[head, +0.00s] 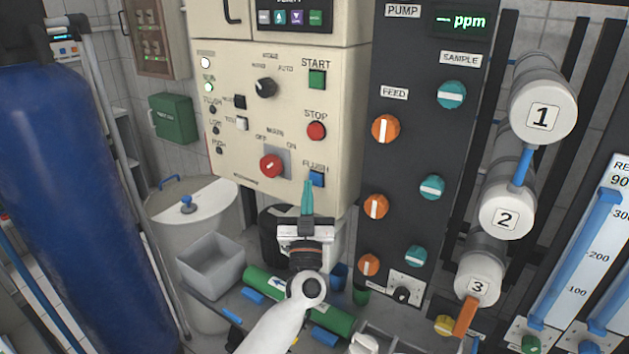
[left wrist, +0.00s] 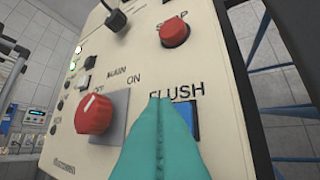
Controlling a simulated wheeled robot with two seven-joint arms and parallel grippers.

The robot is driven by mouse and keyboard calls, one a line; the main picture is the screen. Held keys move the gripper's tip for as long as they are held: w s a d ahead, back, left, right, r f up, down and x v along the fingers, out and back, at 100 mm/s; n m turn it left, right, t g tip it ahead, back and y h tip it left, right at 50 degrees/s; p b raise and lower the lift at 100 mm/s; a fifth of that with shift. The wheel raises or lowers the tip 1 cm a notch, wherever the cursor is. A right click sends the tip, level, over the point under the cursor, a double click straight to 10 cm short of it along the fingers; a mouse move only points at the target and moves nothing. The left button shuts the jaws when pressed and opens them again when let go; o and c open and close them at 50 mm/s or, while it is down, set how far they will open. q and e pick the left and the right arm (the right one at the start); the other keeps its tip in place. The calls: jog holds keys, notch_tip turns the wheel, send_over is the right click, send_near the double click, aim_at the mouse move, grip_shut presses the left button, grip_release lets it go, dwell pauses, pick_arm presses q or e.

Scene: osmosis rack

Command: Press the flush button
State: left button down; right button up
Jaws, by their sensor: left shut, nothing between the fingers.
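The flush button (head: 317,179) is a blue square at the lower right of the cream control panel (head: 235,120), under the FLUSH label. It also shows in the left wrist view (left wrist: 184,116), partly hidden behind my fingers. My left gripper (head: 307,184) has teal fingers pointing up, shut and empty. In the head view its tips lie just left of the blue button. In the left wrist view the tips (left wrist: 160,100) overlap the button's left side. I cannot tell whether they touch it. My right gripper is not in view.
The red main knob (head: 271,166), red stop button (head: 316,130) and green start button (head: 317,79) are on the same panel. A dark pump panel (head: 410,150) stands to the right. A grey bin (head: 211,262) and a green cylinder (head: 330,319) lie below.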

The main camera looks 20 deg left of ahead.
pick_arm(q)
jog(key=shift+w, duration=0.1)
jog(key=shift+w, duration=0.35)
jog(key=shift+w+d, duration=0.1)
jog(key=shift+w, duration=0.3)
dwell(0.7)
jog(key=shift+s+r, duration=0.1)
jog(key=shift+s, duration=0.05)
jog(key=shift+s+p, duration=0.75)
